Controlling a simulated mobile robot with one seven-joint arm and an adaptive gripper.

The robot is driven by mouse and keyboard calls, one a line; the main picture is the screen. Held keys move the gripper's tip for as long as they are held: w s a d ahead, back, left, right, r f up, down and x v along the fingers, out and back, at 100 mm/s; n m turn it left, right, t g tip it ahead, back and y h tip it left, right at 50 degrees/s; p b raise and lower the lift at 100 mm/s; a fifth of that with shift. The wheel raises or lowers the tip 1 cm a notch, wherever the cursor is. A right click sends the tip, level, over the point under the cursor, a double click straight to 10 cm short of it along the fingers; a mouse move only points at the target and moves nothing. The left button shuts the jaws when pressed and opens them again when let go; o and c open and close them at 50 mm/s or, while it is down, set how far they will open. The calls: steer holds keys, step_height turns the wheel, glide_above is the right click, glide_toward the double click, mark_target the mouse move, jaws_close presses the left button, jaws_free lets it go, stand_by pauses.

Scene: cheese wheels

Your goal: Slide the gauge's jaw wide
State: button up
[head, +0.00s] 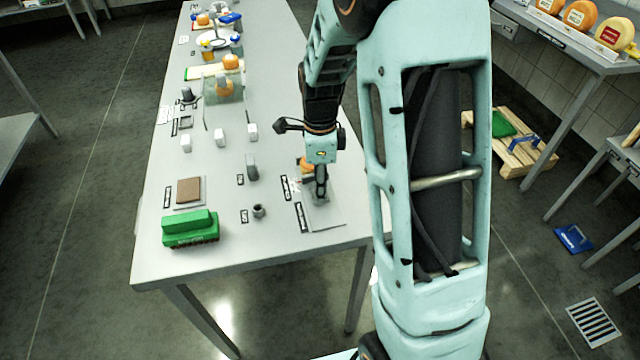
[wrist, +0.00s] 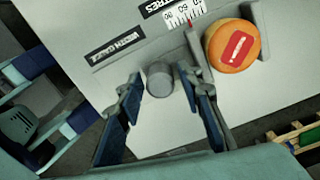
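The width gauge is a grey plate (head: 328,217) near the front right of the table, with a white number scale (wrist: 184,13) and a red pointer mark. A round grey knob (wrist: 160,78) stands on it. A thin grey upright bar (wrist: 201,62), apparently the jaw, lies between the knob and an orange cheese wheel (wrist: 232,46) with a red label. The cheese is close beside this bar. My gripper (head: 320,188) is low over the gauge. In the wrist view its blue-padded fingers are apart, one on each side of the knob. I cannot tell whether either touches it.
A green block-like object (head: 190,229), a brown square pad (head: 188,191) and a small grey cup (head: 259,211) stand to the left on the table (head: 290,250). Small white blocks (head: 220,134) stand farther back. The table's front and right edges are close to the gauge.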

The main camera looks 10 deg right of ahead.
jaws_close()
steer(key=shift+s, duration=1.4)
steer(key=shift+o, duration=1.5)
jaws_free()
steer(key=shift+s, duration=0.1)
steer(key=shift+r, duration=0.1)
